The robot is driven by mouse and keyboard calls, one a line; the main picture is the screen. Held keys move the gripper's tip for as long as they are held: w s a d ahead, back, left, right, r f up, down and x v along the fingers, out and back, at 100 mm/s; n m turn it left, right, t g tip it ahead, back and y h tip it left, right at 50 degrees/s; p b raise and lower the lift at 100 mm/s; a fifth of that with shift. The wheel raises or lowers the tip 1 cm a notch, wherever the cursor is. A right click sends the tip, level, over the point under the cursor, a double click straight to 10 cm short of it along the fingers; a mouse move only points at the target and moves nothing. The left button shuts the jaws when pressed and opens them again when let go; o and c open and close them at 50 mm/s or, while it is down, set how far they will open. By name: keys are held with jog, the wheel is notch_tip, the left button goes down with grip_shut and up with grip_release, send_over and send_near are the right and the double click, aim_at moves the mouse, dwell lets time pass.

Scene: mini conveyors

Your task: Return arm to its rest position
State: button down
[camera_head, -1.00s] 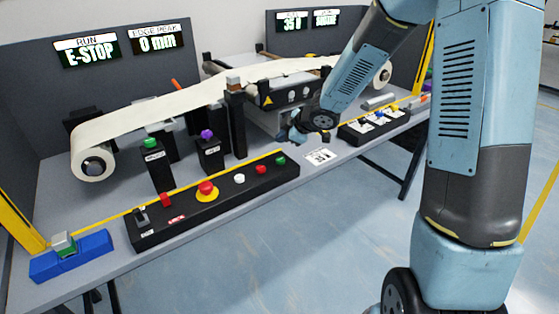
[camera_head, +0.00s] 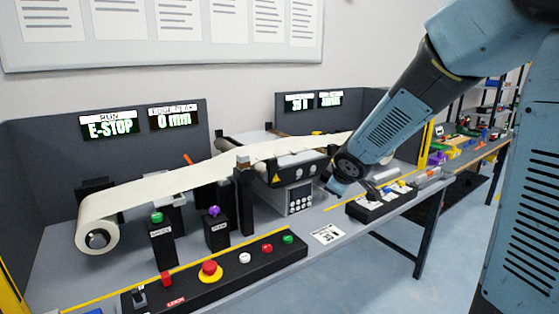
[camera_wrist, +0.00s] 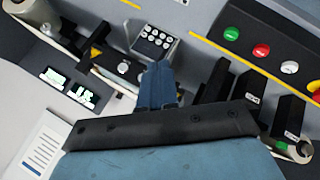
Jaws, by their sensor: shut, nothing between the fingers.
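My gripper (camera_head: 333,188) is at the end of my blue arm, which reaches down from the upper right in the head view. It hangs over the bench (camera_head: 345,215), just right of the keypad (camera_head: 300,197) on the conveyor machine. In the wrist view its blue fingers (camera_wrist: 158,84) are together with nothing between them. The keypad also shows beyond the fingertips in the wrist view (camera_wrist: 155,38). I cannot tell the exact gap between gripper and machine.
A paper web (camera_head: 170,185) runs from a roll (camera_head: 97,236) into the machine. A control panel with a red emergency button (camera_head: 210,271) lies along the front edge. A black switch box (camera_head: 372,210) is at right. Displays (camera_head: 110,124) stand behind. Open floor lies in front.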

jog(key=s+d+r+m+g+h, duration=0.1)
jog(key=s+d+r+m, duration=0.25)
jog(key=s, duration=0.35)
jog(key=s+d+r+m+h, duration=0.25)
jog(key=s+d+r, duration=0.2)
jog(key=s, duration=0.25)
jog(key=s+r+m+g+y, duration=0.2)
jog(key=s+m, duration=0.3)
jog(key=s, duration=1)
jog(key=shift+m+y, duration=0.3)
jog(key=shift+y, duration=0.15)
jog(key=shift+s+a, duration=0.1)
